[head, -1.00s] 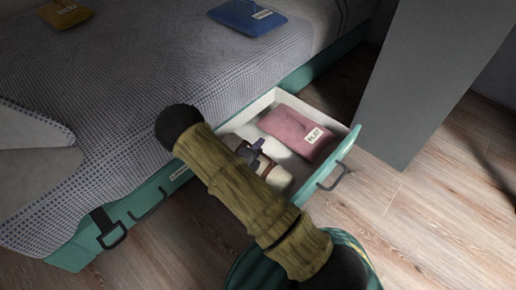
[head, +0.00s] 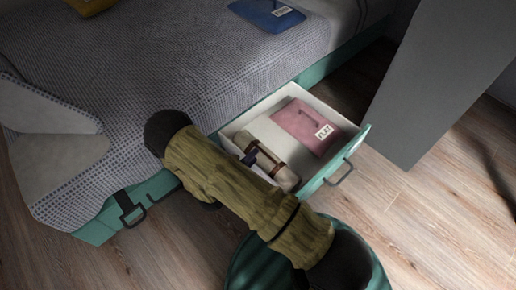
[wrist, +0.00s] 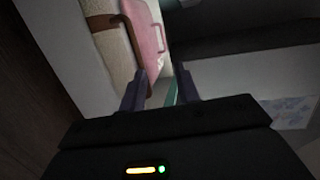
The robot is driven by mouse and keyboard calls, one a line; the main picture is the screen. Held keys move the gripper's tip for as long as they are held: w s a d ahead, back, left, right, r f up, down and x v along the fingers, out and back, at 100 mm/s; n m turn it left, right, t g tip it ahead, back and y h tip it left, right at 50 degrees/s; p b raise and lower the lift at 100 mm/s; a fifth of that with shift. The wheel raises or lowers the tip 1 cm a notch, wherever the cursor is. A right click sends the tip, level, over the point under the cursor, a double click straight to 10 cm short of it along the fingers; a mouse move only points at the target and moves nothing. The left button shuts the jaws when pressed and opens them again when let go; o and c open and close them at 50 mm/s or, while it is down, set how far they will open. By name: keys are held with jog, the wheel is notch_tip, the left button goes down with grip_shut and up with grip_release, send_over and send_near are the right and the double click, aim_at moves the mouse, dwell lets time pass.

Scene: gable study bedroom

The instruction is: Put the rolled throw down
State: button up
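The rolled throw (head: 270,160) is a cream roll with brown straps. In the head view it lies in the open drawer (head: 345,150), left of a pink pouch (head: 305,128). The throw also shows in the wrist view (wrist: 112,55), with a brown strap and handle at its side. My gripper (wrist: 160,88) has its two dark purple fingers apart, with no throw between them. The left finger is close to the lower end of the handle; I cannot tell if they touch. In the head view my arm hides most of the gripper and part of the throw.
The teal drawer sticks out from under a bed (head: 200,70) with a grey patterned cover. A blue pouch (head: 268,14) and a yellow pouch (head: 92,5) lie on the bed. A grey panel (head: 440,80) stands to the right. Wooden floor (head: 440,220) is clear at the lower right.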

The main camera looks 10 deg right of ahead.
jog(key=shift+s+a, duration=0.1)
jog(key=shift+s, duration=0.05)
dwell(0.4)
jog(key=w+r+n+g+y, duration=0.45)
jog(key=r+n+y, duration=0.55)
jog(key=r+n, duration=0.3)
jog(key=s+d+r+n+g, duration=0.2)
jog(key=s+d+r+n, duration=0.3)
jog(key=s+n, duration=0.2)
jog(key=s+d+r+n+g, duration=0.2)
jog(key=s+d+r+n, duration=0.3)
jog(key=s+d+n, duration=0.1)
jog(key=s+n, duration=0.1)
jog(key=s, duration=0.1)
jog(key=shift+s+r+y, duration=0.35)
jog(key=shift+r+y, duration=0.05)
jog(key=shift+g, duration=0.25)
